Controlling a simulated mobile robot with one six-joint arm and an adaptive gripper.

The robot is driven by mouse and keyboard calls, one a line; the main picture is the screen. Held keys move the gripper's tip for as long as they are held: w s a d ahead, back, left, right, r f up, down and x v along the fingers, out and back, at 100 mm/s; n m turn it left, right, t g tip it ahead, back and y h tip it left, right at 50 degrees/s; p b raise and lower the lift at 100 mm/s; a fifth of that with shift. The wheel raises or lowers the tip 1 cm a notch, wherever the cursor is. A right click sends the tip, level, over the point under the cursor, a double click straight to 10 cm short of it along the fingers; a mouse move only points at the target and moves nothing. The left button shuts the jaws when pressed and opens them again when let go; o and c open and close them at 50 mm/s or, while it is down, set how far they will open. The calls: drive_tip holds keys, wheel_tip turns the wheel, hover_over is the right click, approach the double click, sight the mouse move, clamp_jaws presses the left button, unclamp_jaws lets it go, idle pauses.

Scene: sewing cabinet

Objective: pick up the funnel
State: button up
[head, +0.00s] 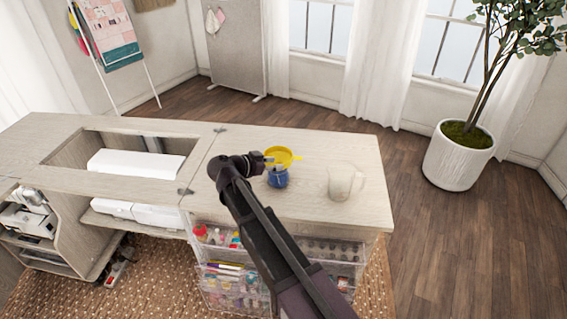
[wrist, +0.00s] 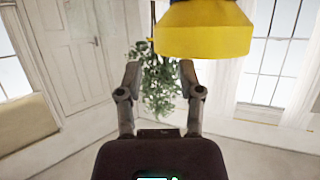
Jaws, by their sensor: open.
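The yellow funnel (head: 287,153) sits on top of a blue jar (head: 277,180) on the cabinet top, its wide mouth upward. My gripper (head: 264,161) is beside the funnel, at its left in the head view, and partly covers the view of it. In the wrist view, which looks upside down, the funnel (wrist: 205,33) is large at the top, right of centre, with a strip of the blue jar (wrist: 205,3) above it. My gripper (wrist: 160,75) is open there, with nothing between its fingers. I cannot tell whether a finger touches the funnel.
A pale pitcher (head: 341,183) stands right of the jar on the cabinet top (head: 235,205). A white machine (head: 135,163) lies in the recess at left. Clear drawers (head: 225,280) with sewing supplies are below. The cabinet top behind the funnel is clear.

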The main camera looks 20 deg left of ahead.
sight(290, 161)
drive_tip(key=shift+b+x, duration=0.9)
drive_tip(key=shift+x, duration=1.75)
drive_tip(key=shift+r, duration=0.1)
clamp_jaws()
